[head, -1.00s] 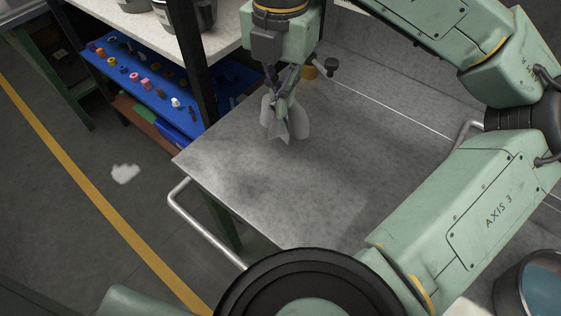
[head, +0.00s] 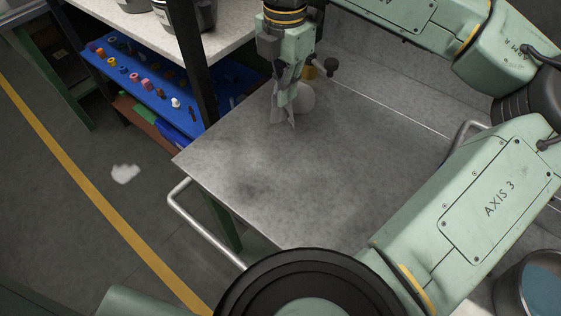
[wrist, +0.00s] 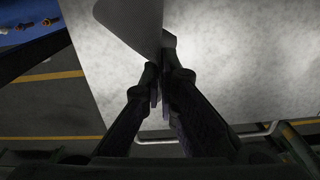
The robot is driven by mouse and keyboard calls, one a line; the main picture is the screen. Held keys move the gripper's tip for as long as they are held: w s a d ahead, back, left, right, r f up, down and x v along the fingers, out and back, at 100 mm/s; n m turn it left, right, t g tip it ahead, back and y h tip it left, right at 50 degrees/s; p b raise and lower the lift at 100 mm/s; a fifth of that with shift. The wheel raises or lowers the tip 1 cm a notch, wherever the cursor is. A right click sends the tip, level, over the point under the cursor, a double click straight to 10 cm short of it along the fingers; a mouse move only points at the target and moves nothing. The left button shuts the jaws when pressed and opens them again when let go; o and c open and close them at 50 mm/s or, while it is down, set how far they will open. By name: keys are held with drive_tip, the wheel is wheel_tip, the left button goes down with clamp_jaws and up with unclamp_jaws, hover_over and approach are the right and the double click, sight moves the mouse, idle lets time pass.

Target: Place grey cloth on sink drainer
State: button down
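My gripper (head: 287,98) is over the far left part of a grey metal worktop (head: 290,185). Its two fingers are close together on the grey cloth (head: 305,98), which sticks out in pale folds beside and below them. In the wrist view the fingertips (wrist: 160,82) meet at the lower point of the cloth (wrist: 133,22), which spreads toward the top edge. Whether the cloth touches the worktop is hard to tell. I cannot pick out a separate sink drainer in these views.
A blue shelf (head: 150,85) with several small parts stands left of the worktop, under a pale counter (head: 120,28). A metal rail (head: 200,230) runs along the worktop's left edge. A yellow-brown object with a dark knob (head: 330,67) is behind the gripper. The worktop's middle is clear.

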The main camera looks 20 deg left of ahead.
drive_tip(key=s+d+f, duration=0.1)
drive_tip(key=s+f, duration=0.1)
drive_tip(key=s, duration=0.2)
drive_tip(key=s+d+f, duration=0.1)
drive_tip(key=s+f, duration=0.2)
drive_tip(key=s, duration=0.2)
drive_tip(key=s+d+f, duration=0.1)
drive_tip(key=s+f, duration=0.2)
drive_tip(key=s, duration=0.2)
drive_tip(key=shift+s+f, duration=0.1)
drive_tip(key=shift+f, duration=0.05)
drive_tip(key=c, duration=2.3)
unclamp_jaws()
drive_tip(key=o, duration=0.9)
